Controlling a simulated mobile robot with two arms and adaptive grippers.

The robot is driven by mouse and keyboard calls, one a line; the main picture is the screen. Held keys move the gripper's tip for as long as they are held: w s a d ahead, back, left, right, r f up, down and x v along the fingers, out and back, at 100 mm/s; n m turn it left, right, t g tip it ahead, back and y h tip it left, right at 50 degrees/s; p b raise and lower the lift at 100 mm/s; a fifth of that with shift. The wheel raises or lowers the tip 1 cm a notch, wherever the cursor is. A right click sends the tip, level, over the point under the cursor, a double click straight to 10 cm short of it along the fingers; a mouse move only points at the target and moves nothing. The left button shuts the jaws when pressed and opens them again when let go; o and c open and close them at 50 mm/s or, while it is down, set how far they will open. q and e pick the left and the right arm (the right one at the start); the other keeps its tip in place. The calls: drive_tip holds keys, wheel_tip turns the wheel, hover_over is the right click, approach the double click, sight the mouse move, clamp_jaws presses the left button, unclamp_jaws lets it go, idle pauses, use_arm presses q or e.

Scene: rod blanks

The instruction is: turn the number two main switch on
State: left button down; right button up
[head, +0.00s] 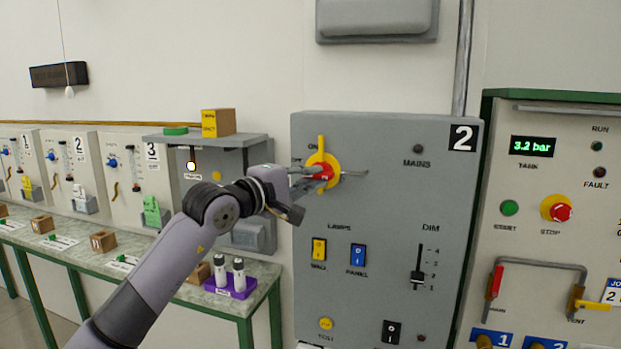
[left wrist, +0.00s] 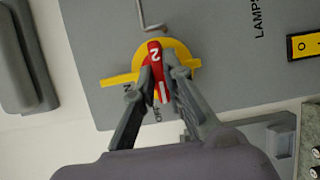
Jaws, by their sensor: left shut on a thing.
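The number two main switch is a red handle (head: 322,172) on a yellow plate (head: 331,161), on the grey panel marked 2 (head: 385,230). A yellow tab points up beside the ON label. In the left wrist view the red handle (left wrist: 154,58) bears a white 2, and its white-marked end is toward the label opposite the hook, partly hidden by my fingers. The handle lies roughly crosswise on the panel. My left gripper (head: 308,178) reaches in from the left; its fingers (left wrist: 160,85) are shut on the handle. My right gripper is not in view.
A bent metal hook (head: 352,173) sticks out right of the switch. The MAINS lamp (head: 418,149) looks dark. Below are lamp rockers (head: 319,249) and a DIM slider (head: 417,280). A bench (head: 262,285) with a purple holder (head: 232,287) stands left; a tank panel (head: 530,240) stands right.

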use_arm(q)
drive_tip(key=shift+f, duration=0.1)
idle(0.5)
drive_tip(key=shift+m+b, duration=0.35)
drive_tip(key=shift+m, duration=0.05)
drive_tip(key=shift+m+g+y+b, duration=0.4)
drive_tip(key=shift+m+y+b, duration=0.1)
drive_tip(key=shift+m, duration=0.3)
drive_tip(key=shift+d+r+m+g+y, duration=0.15)
drive_tip(key=shift+m+y, duration=0.25)
drive_tip(key=shift+m, duration=0.4)
drive_tip(key=shift+a+r+m+g+y, duration=0.15)
drive_tip(key=shift+m+y, duration=0.25)
drive_tip(key=shift+m, duration=0.4)
drive_tip(key=shift+d, duration=0.1)
drive_tip(key=c, duration=1.7)
unclamp_jaws()
